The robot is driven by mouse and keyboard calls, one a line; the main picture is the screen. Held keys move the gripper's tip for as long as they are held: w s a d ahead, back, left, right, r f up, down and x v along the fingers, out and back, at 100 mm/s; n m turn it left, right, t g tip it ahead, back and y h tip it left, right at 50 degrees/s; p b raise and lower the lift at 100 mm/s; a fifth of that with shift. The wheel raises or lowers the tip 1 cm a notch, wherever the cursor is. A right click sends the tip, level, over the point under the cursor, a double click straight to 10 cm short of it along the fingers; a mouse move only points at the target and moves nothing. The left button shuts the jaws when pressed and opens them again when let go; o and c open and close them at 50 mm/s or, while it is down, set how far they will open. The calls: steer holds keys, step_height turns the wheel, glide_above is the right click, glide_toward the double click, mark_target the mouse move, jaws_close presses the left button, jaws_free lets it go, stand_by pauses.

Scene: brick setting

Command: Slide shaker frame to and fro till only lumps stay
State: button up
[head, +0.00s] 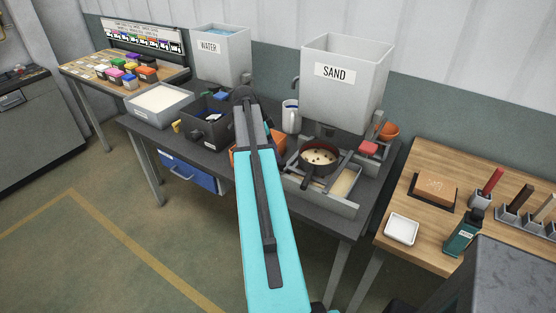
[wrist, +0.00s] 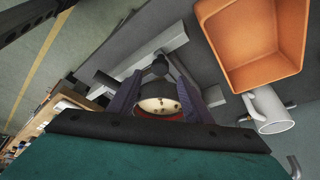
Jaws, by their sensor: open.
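In the head view a dark round sieve (head: 318,153) with a handle sits in the grey shaker frame (head: 338,203). Pale sand with several dark lumps lies in it. A tray of sand (head: 343,182) shows under the frame's right side. In the wrist view my gripper (wrist: 160,88) is open, its two fingers apart. The sieve's pale contents (wrist: 160,105) and its dark handle (wrist: 158,70) appear between the fingers. Whether the fingers touch anything I cannot tell. My gripper cannot be made out in the head view.
An orange bin (wrist: 268,45) and a white mug (wrist: 270,110) stand close by in the wrist view. In the head view the big sand hopper (head: 345,90) rises behind the frame. A wooden table (head: 420,185) stands further right.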

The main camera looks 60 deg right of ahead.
mark_target(282, 162)
steer(key=shift+p+x, duration=0.95)
steer(key=shift+x, duration=2.05)
steer(key=shift+s, duration=0.1)
jaws_close()
